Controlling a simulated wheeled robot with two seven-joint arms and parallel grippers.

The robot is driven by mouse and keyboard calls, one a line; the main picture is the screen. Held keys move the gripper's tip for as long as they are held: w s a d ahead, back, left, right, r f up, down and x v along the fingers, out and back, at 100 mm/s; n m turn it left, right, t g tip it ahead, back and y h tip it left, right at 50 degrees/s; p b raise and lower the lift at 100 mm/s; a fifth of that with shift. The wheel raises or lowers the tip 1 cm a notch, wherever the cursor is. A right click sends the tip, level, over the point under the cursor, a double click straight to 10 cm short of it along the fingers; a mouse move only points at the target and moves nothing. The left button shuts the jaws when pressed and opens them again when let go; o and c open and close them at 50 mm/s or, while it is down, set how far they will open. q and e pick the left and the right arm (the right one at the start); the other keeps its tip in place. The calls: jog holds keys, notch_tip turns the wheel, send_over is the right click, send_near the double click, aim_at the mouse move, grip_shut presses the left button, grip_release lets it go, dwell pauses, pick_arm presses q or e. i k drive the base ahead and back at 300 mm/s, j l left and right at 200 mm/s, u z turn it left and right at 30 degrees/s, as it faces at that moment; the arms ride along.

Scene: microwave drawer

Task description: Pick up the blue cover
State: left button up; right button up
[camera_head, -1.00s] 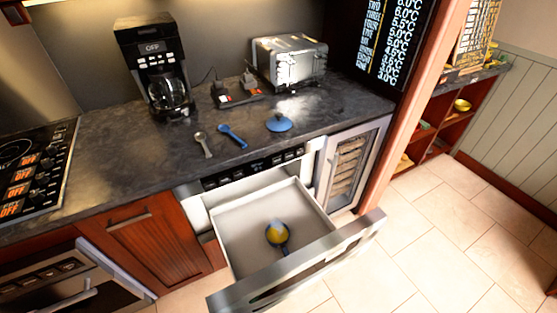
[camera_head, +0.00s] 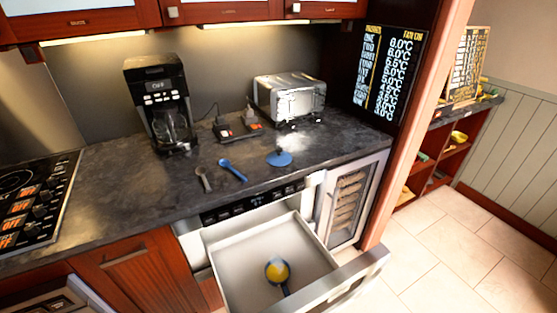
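The blue cover (camera_head: 279,158) is a round blue lid with a small knob on top. It lies on the dark countertop (camera_head: 120,200), near the front edge and in front of the toaster. No gripper or arm of mine is in view.
The microwave drawer (camera_head: 235,265) is pulled open below the counter, with a blue pan (camera_head: 278,272) holding something yellow inside. A blue spoon (camera_head: 232,170) and a grey spoon (camera_head: 203,180) lie left of the cover. Behind stand a coffee maker (camera_head: 160,100) and a toaster (camera_head: 290,97).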

aim_at(278, 158)
jog(key=k+u, duration=0.2)
jog(key=u, duration=0.2)
jog(key=k+j+u, duration=0.1)
jog(key=u, duration=0.3)
jog(key=k+j+u, duration=0.15)
jog(key=k+u, duration=0.25)
jog(key=i+l+u, duration=0.1)
jog(key=l, duration=0.8)
jog(key=i+l+u, duration=0.1)
jog(key=l, duration=0.8)
jog(key=i+l+u, duration=0.1)
jog(key=l, duration=0.8)
jog(key=i+l, duration=0.15)
jog(key=l, duration=1.75)
jog(key=i+l, duration=0.15)
jog(key=l, duration=0.85)
jog(key=u, duration=0.05)
